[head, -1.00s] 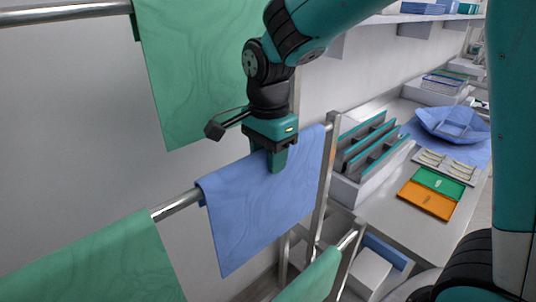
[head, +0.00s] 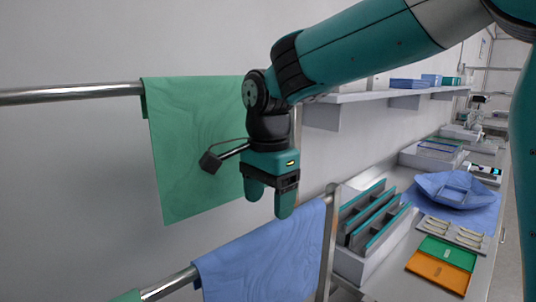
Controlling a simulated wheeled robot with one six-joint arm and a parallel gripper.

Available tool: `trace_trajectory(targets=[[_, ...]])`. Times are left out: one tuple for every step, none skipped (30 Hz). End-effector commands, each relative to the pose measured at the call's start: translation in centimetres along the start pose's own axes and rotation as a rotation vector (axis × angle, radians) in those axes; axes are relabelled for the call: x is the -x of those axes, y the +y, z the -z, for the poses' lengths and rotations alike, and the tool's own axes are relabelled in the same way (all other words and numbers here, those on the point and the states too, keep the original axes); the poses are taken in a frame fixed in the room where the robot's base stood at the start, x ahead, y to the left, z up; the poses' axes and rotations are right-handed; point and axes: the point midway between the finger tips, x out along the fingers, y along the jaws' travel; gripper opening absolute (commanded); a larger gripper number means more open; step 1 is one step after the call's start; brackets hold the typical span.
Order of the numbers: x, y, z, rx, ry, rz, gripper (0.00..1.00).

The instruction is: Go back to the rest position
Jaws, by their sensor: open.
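My gripper (head: 269,204) is open and empty, fingers pointing down. It hangs in front of the right part of the upper green cloth and above the blue cloth (head: 262,262), apart from the blue cloth. The blue cloth is draped over the lower metal rail (head: 170,284). The upper green cloth (head: 185,150) hangs from the upper rail (head: 70,94), its right part hidden behind my arm.
A worktop to the right holds a divided rack (head: 372,222), a blue wrapped bundle (head: 455,190), a tool tray (head: 452,233), a green tray (head: 447,253) and an orange tray (head: 437,272). A wall shelf (head: 350,98) is behind my arm.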

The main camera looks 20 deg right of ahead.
Motion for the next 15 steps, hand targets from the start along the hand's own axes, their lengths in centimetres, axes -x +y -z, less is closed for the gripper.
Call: trace_trajectory(targets=[[1.3,-0.1,0.0,0.0,0.0,0.007,0.69],[2.0,0.0,0.0,0.0,0.0,0.006,0.69],[3.1,-0.1,0.0,0.0,0.0,0.007,0.69],[3.9,-0.1,0.0,0.0,0.0,0.007,0.69],[4.6,0.0,0.0,0.0,0.0,0.006,0.69],[5.5,-0.1,0.0,0.0,0.0,0.004,0.69],[6.1,-0.1,0.0,0.0,0.0,0.004,0.69],[6.8,-0.1,0.0,0.0,0.0,0.005,0.69],[7.5,0.0,0.0,0.0,0.0,0.004,0.69],[8.0,0.0,0.0,0.0,0.0,0.002,0.69],[8.4,-0.1,0.0,0.0,0.0,0.003,0.69],[8.9,0.0,0.0,0.0,0.0,0.001,0.69],[9.3,0.0,0.0,0.0,0.0,0.002,0.69],[9.6,0.0,0.0,0.0,0.0,0.001,0.69],[9.8,0.0,0.0,0.0,0.0,0.0,0.69]])
